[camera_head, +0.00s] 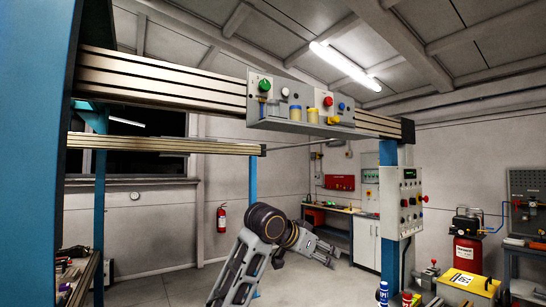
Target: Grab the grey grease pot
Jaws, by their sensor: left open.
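My left gripper (329,252) is open and empty, in the air well below the beam and to the right of my dark elbow joint. It is apart from the pots and points right. My right gripper is not in view.
The aluminium beam (160,82) crosses the view and meets a blue post (389,165) with a control box (408,205). A wide blue upright (35,150) stands close at left. A yellow box (467,284) and small containers (383,292) are at lower right. Open floor lies behind my arm.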

